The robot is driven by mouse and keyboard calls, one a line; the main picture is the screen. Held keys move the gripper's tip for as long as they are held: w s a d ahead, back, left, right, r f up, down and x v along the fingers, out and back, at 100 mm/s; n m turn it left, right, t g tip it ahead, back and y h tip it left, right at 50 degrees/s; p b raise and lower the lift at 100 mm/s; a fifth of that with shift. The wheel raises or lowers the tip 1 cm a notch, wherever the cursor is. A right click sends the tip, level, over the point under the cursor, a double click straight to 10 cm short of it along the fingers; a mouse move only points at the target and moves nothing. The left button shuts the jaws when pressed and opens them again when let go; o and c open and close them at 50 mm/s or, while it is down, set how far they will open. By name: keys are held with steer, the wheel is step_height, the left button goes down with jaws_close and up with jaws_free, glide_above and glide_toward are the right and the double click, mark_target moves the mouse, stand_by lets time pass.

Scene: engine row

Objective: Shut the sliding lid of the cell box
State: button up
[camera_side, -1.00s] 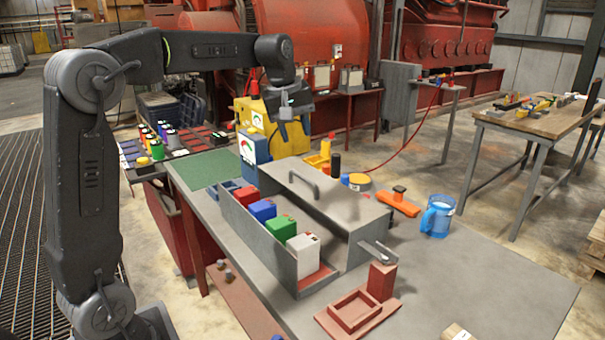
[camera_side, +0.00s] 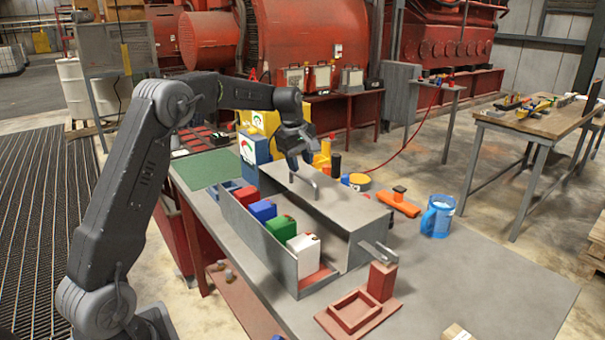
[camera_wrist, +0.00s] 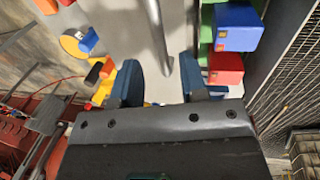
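The cell box (camera_side: 262,238) stands on the grey bench with its row open, showing red, blue, green and white cells (camera_side: 303,245). Its grey lid (camera_side: 335,212) sits off to the right side, leaving the cells uncovered. An arched handle (camera_side: 305,180) rises from the lid top. My gripper (camera_side: 300,163) is just above the handle's far end, pointing down. In the wrist view my gripper (camera_wrist: 160,75) is open, with two blue-padded fingers apart. The grey handle bar (camera_wrist: 158,40) appears in the gap between them; contact is not visible.
A red block with a tray base (camera_side: 358,308) stands at the box's near end.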

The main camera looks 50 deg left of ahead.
mark_target(303, 177)
steer(key=shift+w+f, duration=0.2)
steer(key=shift+f, duration=0.85)
steer(key=shift+w+f, duration=0.2)
steer(key=shift+f, duration=0.8)
steer(key=shift+c, duration=0.2)
jaws_close()
